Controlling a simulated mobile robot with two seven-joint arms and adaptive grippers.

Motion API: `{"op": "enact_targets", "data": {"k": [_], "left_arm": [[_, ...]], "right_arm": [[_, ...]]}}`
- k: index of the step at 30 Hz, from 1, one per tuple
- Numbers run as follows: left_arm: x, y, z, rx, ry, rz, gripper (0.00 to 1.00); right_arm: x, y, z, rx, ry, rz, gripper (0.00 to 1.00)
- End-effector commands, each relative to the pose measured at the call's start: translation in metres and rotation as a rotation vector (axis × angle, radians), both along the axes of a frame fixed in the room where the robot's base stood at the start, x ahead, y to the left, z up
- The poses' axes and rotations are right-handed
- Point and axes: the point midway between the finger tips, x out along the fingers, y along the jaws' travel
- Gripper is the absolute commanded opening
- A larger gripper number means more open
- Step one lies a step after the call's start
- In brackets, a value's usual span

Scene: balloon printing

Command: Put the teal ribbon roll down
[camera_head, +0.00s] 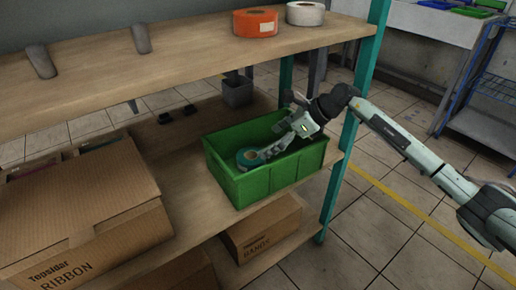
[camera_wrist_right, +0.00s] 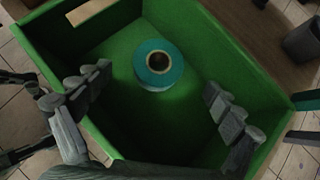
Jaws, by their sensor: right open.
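The teal ribbon roll (camera_head: 247,157) lies in the left part of a green crate (camera_head: 240,186). In the right wrist view the roll (camera_wrist_right: 158,65) rests on the floor of the crate (camera_wrist_right: 40,38), its round hole facing up. My right gripper (camera_head: 262,155) reaches down into the crate from the right. In the right wrist view its fingers (camera_wrist_right: 150,110) are spread wide and empty, with the roll beyond them and clear space on both sides. My left gripper is in neither view.
The crate stands on the middle shelf (camera_head: 178,172), beside a ribbon carton (camera_head: 120,230). An orange roll (camera_head: 255,22) and a white roll (camera_head: 305,13) sit on the upper shelf (camera_head: 180,62). A teal post (camera_head: 345,150) stands right of the crate. A bands carton (camera_head: 262,230) is below.

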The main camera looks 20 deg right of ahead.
Motion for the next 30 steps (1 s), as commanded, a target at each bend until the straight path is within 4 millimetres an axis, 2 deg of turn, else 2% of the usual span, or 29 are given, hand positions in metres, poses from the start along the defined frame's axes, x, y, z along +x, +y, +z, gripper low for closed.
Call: {"op": "enact_targets", "data": {"k": [3, 10, 30], "left_arm": [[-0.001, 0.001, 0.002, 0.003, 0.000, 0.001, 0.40], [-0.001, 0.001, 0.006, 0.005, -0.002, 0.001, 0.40], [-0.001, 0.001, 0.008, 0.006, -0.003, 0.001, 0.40]], "right_arm": [[-0.010, -0.015, 0.016, -0.004, -0.002, -0.001, 0.93], [-0.020, -0.028, 0.035, 0.000, -0.001, -0.001, 0.93], [-0.021, -0.030, 0.038, 0.001, -0.002, 0.001, 0.93]]}}
